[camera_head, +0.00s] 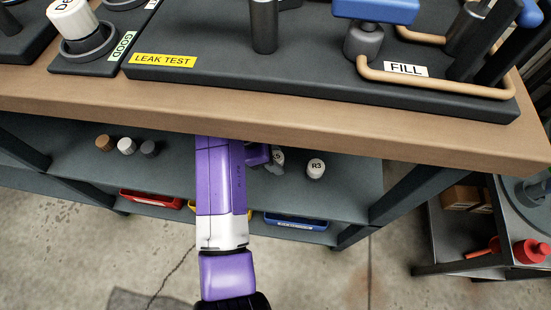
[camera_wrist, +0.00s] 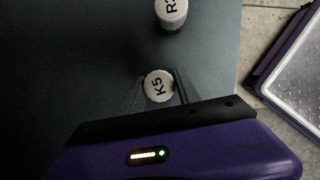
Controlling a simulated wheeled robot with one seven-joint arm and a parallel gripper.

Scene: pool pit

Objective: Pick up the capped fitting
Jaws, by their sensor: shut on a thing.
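A fitting with a white cap marked K5 (camera_wrist: 159,85) is between the two fingers of my gripper (camera_wrist: 160,90) in the wrist view. The fingers are shut on it. In the head view the K5 fitting (camera_head: 278,158) shows just right of my purple gripper (camera_head: 262,155), under the bench top and over the lower shelf. My arm hides part of it. Whether it touches the shelf or is raised, I cannot tell. A second white-capped fitting marked R3 (camera_head: 316,168) stands on the shelf to the right; it also shows above K5 in the wrist view (camera_wrist: 172,12).
The wooden bench top (camera_head: 300,132) overhangs the shelf (camera_head: 345,190). Several small capped pieces (camera_head: 126,146) stand at the shelf's left. Red (camera_head: 150,199) and blue (camera_head: 295,221) trays lie below. A black LEAK TEST board (camera_head: 200,75) is on the bench.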

